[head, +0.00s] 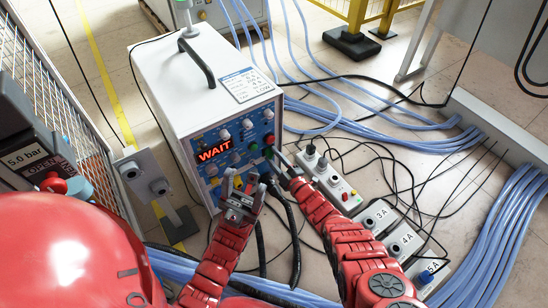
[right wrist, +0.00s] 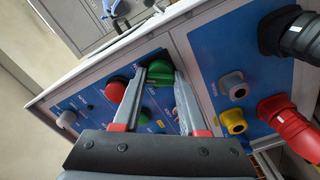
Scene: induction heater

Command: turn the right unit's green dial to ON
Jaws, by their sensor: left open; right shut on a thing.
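The white unit (head: 172,82) stands on the floor with a blue front panel and a red display (head: 214,151) reading WAIT. In the right wrist view, the green dial (right wrist: 160,69) on the blue panel sits between the fingertips of my right gripper (right wrist: 161,78), which is shut on it. In the head view, my right gripper (head: 279,162) reaches the panel's right side. My left gripper (head: 240,186) is open and empty in front of the panel's lower part.
A red button (right wrist: 116,90) and a lower green control (right wrist: 143,117) are close to my right fingers. Thick black and red plugs (right wrist: 290,118) stick out beside them. A power strip (head: 328,180), loose black cables and blue hoses (head: 400,135) lie on the floor to the right.

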